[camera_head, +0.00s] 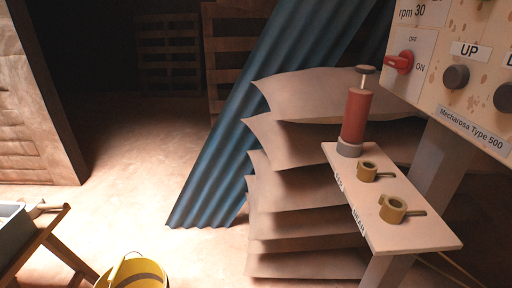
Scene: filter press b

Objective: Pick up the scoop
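No thing in view is plainly marked as the scoop. My gripper is not in view.
A red cylinder with a knob (355,117) stands at the shelf's back end. A control panel (450,60) hangs above. Stacked sacks (300,185) and a blue corrugated sheet (235,150) are behind. A yellow bucket (135,275) stands below. The middle-left floor is clear.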

